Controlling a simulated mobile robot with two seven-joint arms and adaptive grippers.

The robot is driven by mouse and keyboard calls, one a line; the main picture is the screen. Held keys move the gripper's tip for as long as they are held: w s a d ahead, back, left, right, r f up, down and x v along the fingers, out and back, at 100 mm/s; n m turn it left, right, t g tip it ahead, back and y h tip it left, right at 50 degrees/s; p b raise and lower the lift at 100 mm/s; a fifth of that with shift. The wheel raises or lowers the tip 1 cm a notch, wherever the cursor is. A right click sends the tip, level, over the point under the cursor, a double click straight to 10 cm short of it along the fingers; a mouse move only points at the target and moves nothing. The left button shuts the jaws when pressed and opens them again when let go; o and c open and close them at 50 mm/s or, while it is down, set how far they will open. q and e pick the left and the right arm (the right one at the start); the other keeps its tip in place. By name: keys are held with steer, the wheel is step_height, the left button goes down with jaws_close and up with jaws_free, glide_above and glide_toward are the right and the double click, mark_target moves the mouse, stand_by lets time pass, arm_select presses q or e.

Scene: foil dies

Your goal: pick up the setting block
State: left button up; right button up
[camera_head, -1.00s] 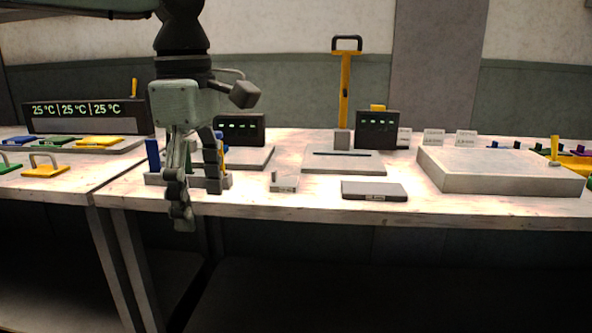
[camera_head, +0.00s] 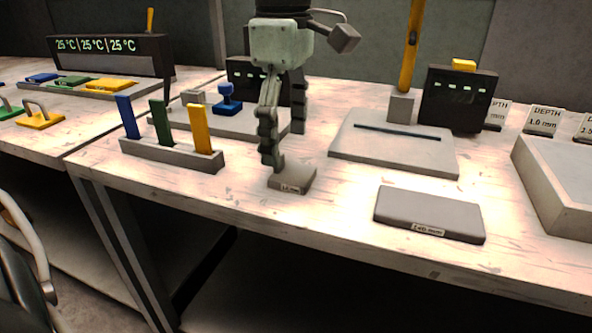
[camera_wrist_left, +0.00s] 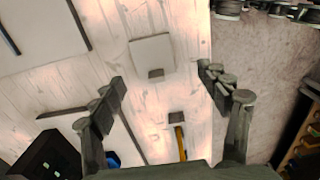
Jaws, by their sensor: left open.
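My left gripper (camera_head: 287,148) points down, open and empty, just behind and above the block. One finger hides part of the block's back. In the left wrist view the open fingers (camera_wrist_left: 160,82) are spread, with the block beyond them.
A rack (camera_head: 170,154) with blue, green and yellow uprights stands left of the block. A grey labelled plate (camera_head: 430,213) lies to the right. A slotted slab (camera_head: 390,150) and a dark display (camera_head: 458,98) stand behind. The tabletop between block and plate is clear.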

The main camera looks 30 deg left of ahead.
mark_target(289, 172)
arm_select(q)
steer(key=f, duration=0.3)
steer(key=w+f, duration=0.1)
steer(key=f, duration=0.1)
steer(key=shift+c, duration=0.4)
steer(key=c, duration=1.5)
